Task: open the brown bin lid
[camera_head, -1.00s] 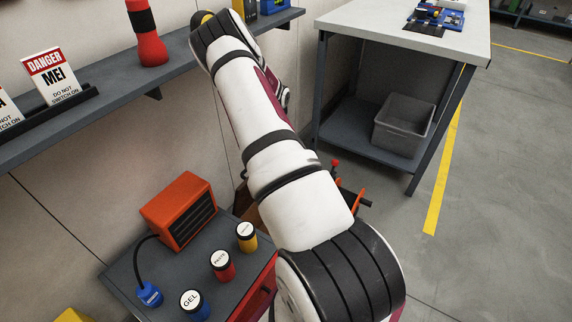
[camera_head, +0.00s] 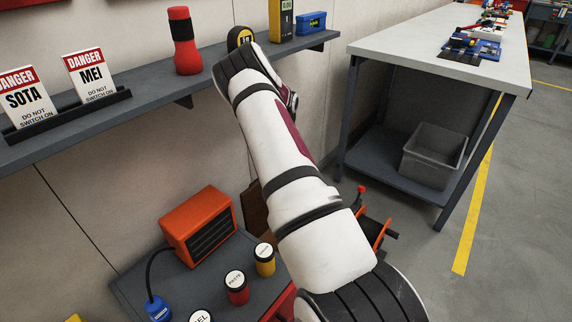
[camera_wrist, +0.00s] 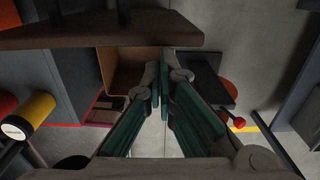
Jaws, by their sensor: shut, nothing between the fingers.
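In the wrist view a dark brown slab, which looks like the brown bin lid (camera_wrist: 100,30), crosses the top left. Below it a lighter brown bin wall (camera_wrist: 122,68) shows, so the lid looks raised at least partly. My gripper (camera_wrist: 164,58) is shut and empty, its green-padded fingers pointing towards the lid's lower edge. I cannot tell whether the tips touch it. In the head view a brown panel (camera_head: 254,208) shows beside the orange heater. My arm hides the rest, and the gripper is not visible there.
A grey cart top (camera_head: 215,290) holds an orange heater (camera_head: 199,226) and several jars, such as the red one (camera_head: 237,288). A wall shelf (camera_head: 150,112) runs above. A workbench (camera_head: 440,45) with a grey crate (camera_head: 433,155) stands right.

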